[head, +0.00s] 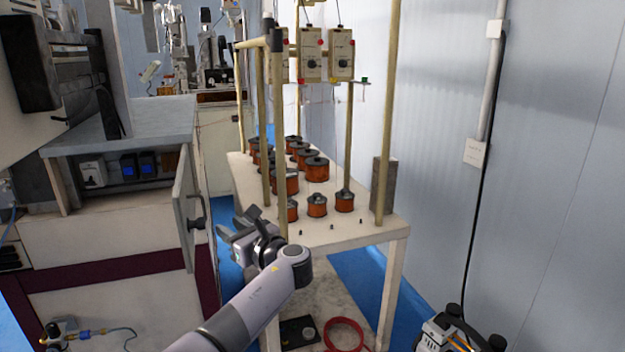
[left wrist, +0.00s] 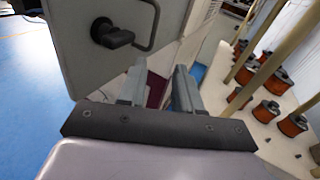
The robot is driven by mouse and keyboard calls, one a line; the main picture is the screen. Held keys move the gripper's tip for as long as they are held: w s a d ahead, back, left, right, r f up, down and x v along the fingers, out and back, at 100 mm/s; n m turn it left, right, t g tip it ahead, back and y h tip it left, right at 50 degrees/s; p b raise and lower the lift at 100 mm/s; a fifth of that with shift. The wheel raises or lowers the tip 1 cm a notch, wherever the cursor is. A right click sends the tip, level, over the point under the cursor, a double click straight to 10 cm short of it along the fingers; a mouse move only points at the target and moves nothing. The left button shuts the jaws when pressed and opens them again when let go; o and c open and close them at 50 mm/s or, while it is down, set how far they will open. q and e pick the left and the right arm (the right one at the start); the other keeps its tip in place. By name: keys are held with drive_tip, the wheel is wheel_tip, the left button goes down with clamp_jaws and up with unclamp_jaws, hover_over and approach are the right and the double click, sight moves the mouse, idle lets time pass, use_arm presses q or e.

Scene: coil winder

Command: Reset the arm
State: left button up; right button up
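My left arm reaches in from the bottom of the head view. Its gripper (head: 238,223) is in front of the table's near left corner, to the right of an open cabinet door (head: 186,215). In the left wrist view the two fingers of the gripper (left wrist: 160,88) stand apart with nothing between them. The door (left wrist: 85,60) is just beyond the fingers there, with its black handle (left wrist: 112,36) above them. I cannot tell whether a finger touches the door. My right arm and gripper are not in view.
A white table (head: 355,228) holds several copper coils (head: 317,205) and upright poles (head: 387,110). Winder boxes (head: 341,55) hang above. A red hose (head: 343,335) lies on the table's lower shelf. Blue floor (left wrist: 35,75) is clear at left.

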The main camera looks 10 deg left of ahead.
use_arm(q)
drive_tip(key=s+d+f+n+h, duration=0.1)
drive_tip(key=s+f+n+h, duration=0.2)
drive_tip(key=f, duration=0.5)
drive_tip(key=s+d+f+n+g+h, duration=0.1)
drive_tip(key=s+f+h, duration=0.25)
drive_tip(key=f, duration=0.55)
drive_tip(key=s+d+f+n+h, duration=0.15)
drive_tip(key=s+f, duration=0.25)
drive_tip(key=f, duration=0.4)
drive_tip(key=s+f+n+g+h, duration=0.1)
drive_tip(key=s+f+n+h, duration=0.3)
drive_tip(key=s+f+n, duration=0.55)
drive_tip(key=s+r+n+t+h, duration=0.1)
drive_tip(key=s+n, duration=0.3)
drive_tip(key=s, duration=0.5)
drive_tip(key=s+r+n+h, duration=0.2)
drive_tip(key=s+r+n, duration=0.1)
drive_tip(key=s, duration=0.6)
drive_tip(key=shift+s+a+r+n+t+h, duration=0.2)
drive_tip(key=shift+a+r+n+t+h, duration=0.15)
drive_tip(key=shift+r, duration=0.4)
